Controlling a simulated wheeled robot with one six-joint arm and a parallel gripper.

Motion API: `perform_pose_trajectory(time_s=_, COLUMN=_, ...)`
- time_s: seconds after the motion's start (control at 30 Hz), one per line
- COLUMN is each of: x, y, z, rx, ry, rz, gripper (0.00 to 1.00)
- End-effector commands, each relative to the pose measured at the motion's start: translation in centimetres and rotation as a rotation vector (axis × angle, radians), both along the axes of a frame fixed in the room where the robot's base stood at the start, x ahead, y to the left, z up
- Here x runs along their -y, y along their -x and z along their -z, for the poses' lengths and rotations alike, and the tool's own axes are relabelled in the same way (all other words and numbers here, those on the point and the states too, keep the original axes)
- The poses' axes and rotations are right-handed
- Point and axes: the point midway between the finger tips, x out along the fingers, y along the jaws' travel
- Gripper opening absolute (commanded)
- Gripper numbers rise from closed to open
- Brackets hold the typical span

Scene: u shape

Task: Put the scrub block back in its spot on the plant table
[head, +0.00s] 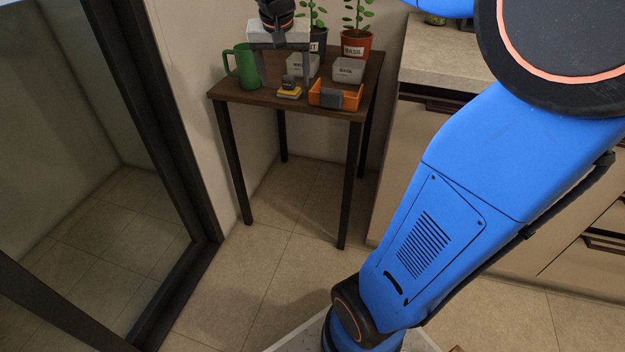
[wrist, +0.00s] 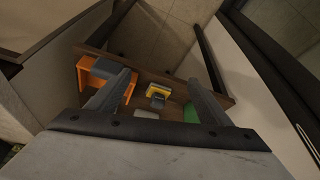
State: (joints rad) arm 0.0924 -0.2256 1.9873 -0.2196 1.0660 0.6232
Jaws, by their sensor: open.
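A small yellow block with a dark grey top (head: 289,93), which looks like the scrub block, sits on the wooden plant table (head: 230,92) near its front edge. It also shows in the wrist view (wrist: 158,91), between and beyond my fingers. My gripper (head: 287,80) hangs over the table with its two fingers spread, pointing down. Nothing is held between them. In the wrist view my gripper (wrist: 162,84) straddles the block in the picture; whether the fingers reach down to its height I cannot tell.
An orange tray (head: 347,103) with a grey block (head: 331,101) is right of the yellow block. A green mug (head: 243,66) stands left. A labelled white box (head: 348,70) and potted plants (head: 357,45) stand behind. A counter (head: 440,68) is at right.

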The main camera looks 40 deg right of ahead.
Motion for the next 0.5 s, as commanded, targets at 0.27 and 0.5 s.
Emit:
perform_pose_trajectory(time_s=0.27, x=-4.0, y=10.0, z=2.8, rx=0.004, ry=-0.005, rz=-0.232, gripper=0.73)
perform_pose_trajectory(time_s=0.5, x=-6.8, y=18.0, z=6.7, rx=0.016, ry=0.000, rz=-0.431, gripper=0.73)
